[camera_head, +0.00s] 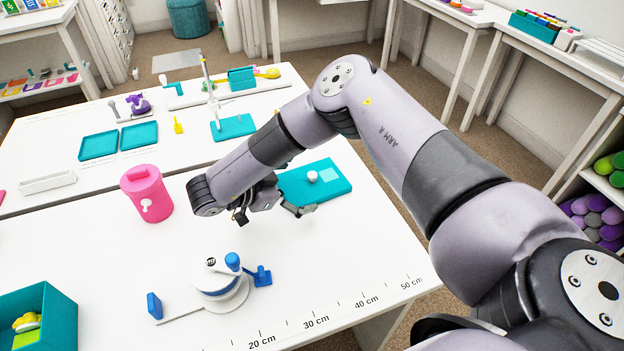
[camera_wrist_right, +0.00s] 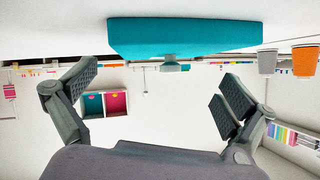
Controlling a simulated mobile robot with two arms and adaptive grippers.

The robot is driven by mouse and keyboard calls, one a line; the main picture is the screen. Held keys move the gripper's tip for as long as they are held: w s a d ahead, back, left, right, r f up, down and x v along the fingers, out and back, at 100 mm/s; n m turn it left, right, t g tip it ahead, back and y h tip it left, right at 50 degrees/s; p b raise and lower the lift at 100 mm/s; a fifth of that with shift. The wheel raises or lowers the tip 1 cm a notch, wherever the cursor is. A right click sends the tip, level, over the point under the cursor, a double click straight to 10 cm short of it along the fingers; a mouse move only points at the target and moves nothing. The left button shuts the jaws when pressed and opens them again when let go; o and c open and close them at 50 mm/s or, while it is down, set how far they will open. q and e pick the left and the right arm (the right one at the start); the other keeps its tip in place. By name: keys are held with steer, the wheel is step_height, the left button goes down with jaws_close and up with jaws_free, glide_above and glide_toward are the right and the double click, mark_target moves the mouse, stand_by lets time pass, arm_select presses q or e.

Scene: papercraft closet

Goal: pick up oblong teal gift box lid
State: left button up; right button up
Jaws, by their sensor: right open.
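The oblong teal gift box lid (camera_head: 318,192) lies on the white table in the head view, knob up. It has a small pale knob (camera_head: 313,176) and a lighter square patch. My right gripper (camera_head: 279,203) is at its near left side, low over the table, partly hidden by my own arm. In the right wrist view, which looks upside down, the teal lid (camera_wrist_right: 185,35) spans the top with its knob (camera_wrist_right: 170,63). The right gripper (camera_wrist_right: 155,92) is open there, its fingers spread and nothing between them. My left gripper is not seen.
A pink canister (camera_head: 147,193) stands left of my gripper. A blue and white crank device (camera_head: 219,284) sits nearer. A teal bin (camera_head: 38,318) is at front left. Teal trays (camera_head: 98,146) and small tools lie further back.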

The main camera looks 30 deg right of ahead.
mark_target(321, 182)
steer(key=x, duration=0.4)
steer(key=shift+s+r+p, duration=0.1)
steer(key=shift+r+p, duration=0.05)
steer(key=shift+p, duration=0.15)
steer(key=shift+s+a, duration=0.1)
steer(key=shift+a, duration=0.05)
steer(key=c, duration=1.3)
steer(key=shift+c, duration=0.2)
